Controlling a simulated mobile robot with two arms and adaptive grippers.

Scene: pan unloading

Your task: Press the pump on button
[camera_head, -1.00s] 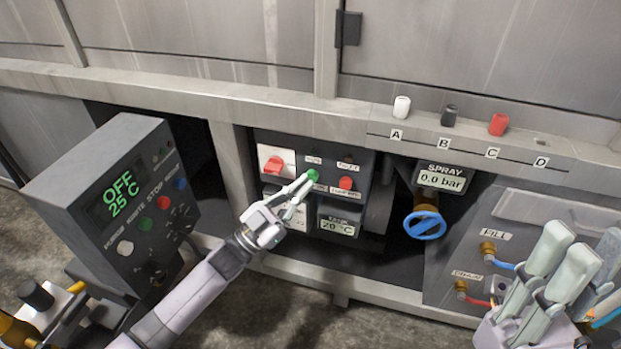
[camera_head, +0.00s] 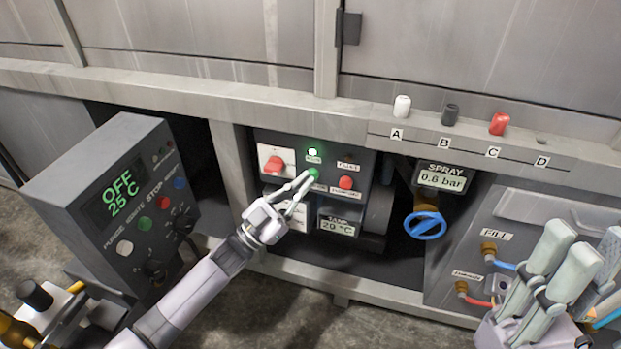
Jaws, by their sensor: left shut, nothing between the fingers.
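The pump panel (camera_head: 330,160) is a dark box under the steel ledge. Its green button (camera_head: 313,174) sits beside a red button (camera_head: 346,183). A green lamp (camera_head: 313,152) above the green button is lit. My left gripper (camera_head: 306,180) is shut and empty, with its fingertips at the green button, apparently touching it. The spray display (camera_head: 442,179) reads 0.6 bar, and the tank display (camera_head: 338,226) reads about 29 °C. My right gripper (camera_head: 545,270) is at the lower right, away from the panel; its fingertips are hard to judge.
A grey control box (camera_head: 125,215) at the left shows OFF 25 °C. A red rotary switch (camera_head: 274,165) is on the panel's left. A blue valve wheel (camera_head: 425,225) hangs to the right of the panel. White, black and red caps stand on the ledge.

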